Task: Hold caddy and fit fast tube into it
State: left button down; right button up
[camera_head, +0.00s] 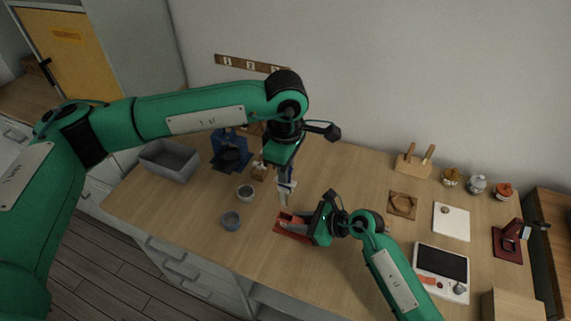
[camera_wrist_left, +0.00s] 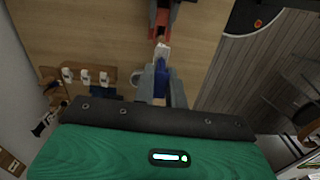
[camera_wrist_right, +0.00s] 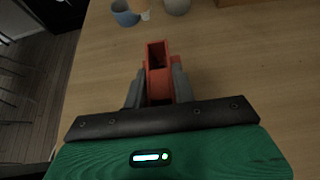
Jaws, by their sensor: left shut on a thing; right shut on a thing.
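The red caddy (camera_head: 290,225) sits low over the front middle of the wooden table. My right gripper (camera_wrist_right: 158,88) is shut on it, and its open slot faces up the right wrist view. A tube, pale at its tip and blue further up (camera_wrist_left: 161,72), is in my left gripper (camera_wrist_left: 163,82), which is shut on it. In the head view the pale tube (camera_head: 285,196) points down just above the caddy. The tube looks apart from the caddy; the exact gap is hard to tell. The caddy also shows in the left wrist view (camera_wrist_left: 161,20).
A blue-grey cup (camera_head: 231,221) and a pale cup (camera_head: 245,192) stand left of the caddy. A grey bin (camera_head: 169,160) and a dark blue stand (camera_head: 229,150) are at the back left. A scale-like device (camera_head: 442,269) lies right. The middle table is fairly clear.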

aim_at(286, 193)
pick_arm(q)
jog(key=shift+f, duration=0.15)
jog(key=shift+f, duration=2.15)
jog(key=shift+f, duration=2.25)
dwell(1.4)
jog(key=c, duration=1.4)
grip_release()
jog(key=shift+o, duration=0.2)
